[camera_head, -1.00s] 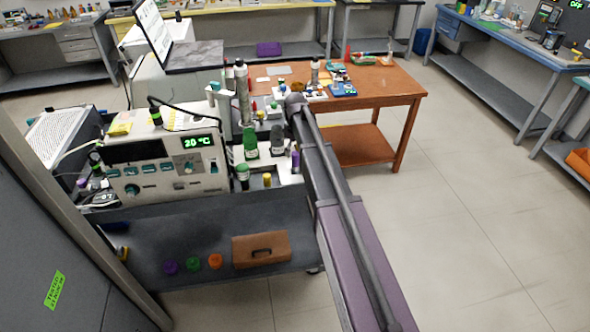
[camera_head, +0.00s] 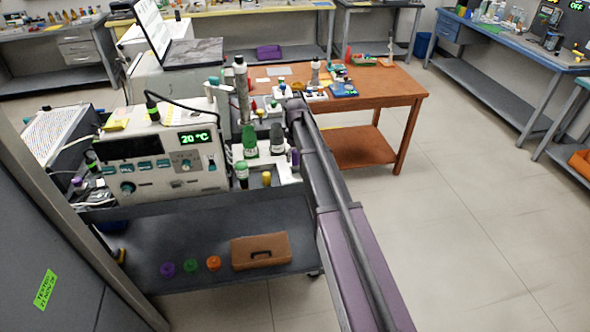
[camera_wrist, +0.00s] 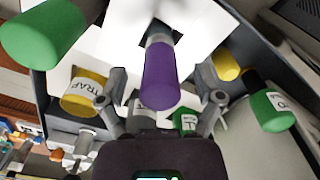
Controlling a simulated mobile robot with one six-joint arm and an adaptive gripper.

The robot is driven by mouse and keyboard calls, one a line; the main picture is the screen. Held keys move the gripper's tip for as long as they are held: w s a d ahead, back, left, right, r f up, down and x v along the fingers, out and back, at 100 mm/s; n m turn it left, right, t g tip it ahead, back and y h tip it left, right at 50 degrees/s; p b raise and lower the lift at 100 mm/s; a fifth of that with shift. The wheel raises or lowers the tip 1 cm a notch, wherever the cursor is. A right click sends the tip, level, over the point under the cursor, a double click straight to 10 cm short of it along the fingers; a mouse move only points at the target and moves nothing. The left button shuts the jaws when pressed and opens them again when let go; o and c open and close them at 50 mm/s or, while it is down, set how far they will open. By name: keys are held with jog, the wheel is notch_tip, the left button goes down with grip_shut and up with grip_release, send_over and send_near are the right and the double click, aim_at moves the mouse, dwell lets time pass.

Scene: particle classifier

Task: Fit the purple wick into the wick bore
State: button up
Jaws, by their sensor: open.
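The purple wick (camera_wrist: 160,78), a purple cylinder with a grey shaft above it, lies between the fingers of my gripper (camera_wrist: 163,93) in the wrist view. The fingers stand open, with gaps on both sides of the purple part. The grey shaft runs up to a dark opening (camera_wrist: 163,30) in a white surface; I cannot tell whether this is the wick bore or whether the shaft is inside it. In the head view the purple wick (camera_head: 295,157) shows as a small upright piece beside my arm, which hides most of my gripper.
Green cylinders (camera_wrist: 268,110) and a yellow cylinder labelled TRAP (camera_wrist: 82,95) stand close around my fingers. The instrument (camera_head: 160,160) shows 20 °C. Purple, green and orange caps and a brown case (camera_head: 262,251) lie on the lower shelf (camera_head: 190,285). The floor at right is clear.

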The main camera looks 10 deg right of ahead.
jog(key=shift+f+b, duration=0.4)
jog(key=shift+f, duration=0.3)
grip_shut()
